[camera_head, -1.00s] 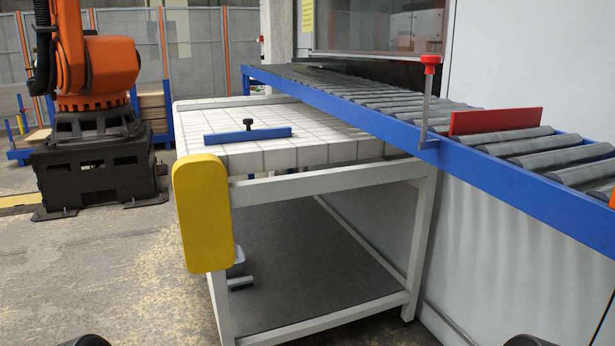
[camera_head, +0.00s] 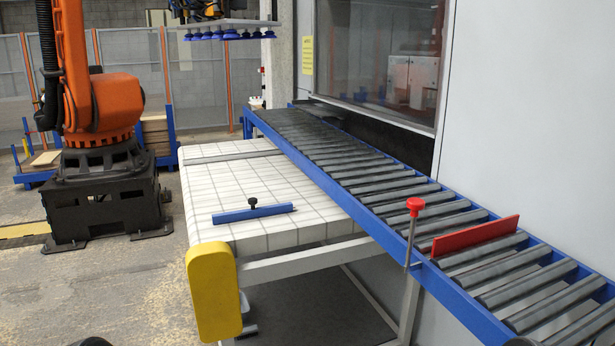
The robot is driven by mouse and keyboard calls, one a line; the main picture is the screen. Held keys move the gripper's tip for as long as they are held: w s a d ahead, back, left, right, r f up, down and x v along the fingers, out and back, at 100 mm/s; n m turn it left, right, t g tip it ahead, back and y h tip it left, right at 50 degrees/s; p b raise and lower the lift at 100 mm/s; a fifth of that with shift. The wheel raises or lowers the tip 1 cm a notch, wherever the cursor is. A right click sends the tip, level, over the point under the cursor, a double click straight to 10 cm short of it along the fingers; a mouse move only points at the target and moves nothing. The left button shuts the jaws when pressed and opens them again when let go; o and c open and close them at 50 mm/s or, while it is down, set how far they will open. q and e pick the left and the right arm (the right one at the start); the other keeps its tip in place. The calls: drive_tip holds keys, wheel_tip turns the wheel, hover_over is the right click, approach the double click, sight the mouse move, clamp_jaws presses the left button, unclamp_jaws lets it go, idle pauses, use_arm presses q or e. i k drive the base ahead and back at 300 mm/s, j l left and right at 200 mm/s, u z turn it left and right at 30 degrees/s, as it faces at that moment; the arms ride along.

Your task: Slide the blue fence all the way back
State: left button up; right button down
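The blue fence (camera_head: 253,214) is a low blue bar with a black knob (camera_head: 252,201) on top. It lies across the near part of the white gridded table (camera_head: 235,178), close to its front edge. Bare table surface stretches behind it to a grey strip (camera_head: 230,156) across the far part. Neither of my grippers can be made out. Only dark rounded shapes, perhaps parts of my arms, show at the bottom edge. Nothing touches the fence.
A blue-framed roller conveyor (camera_head: 380,186) runs diagonally along the table's right side. It carries a red plate (camera_head: 476,236) and a red-knobbed post (camera_head: 412,228). A yellow cover (camera_head: 214,291) is on the table's front left corner. An orange robot arm (camera_head: 100,105) stands at the left.

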sight(255, 213)
drive_tip(key=i+j+z, duration=0.9)
drive_tip(key=j+z, duration=0.2)
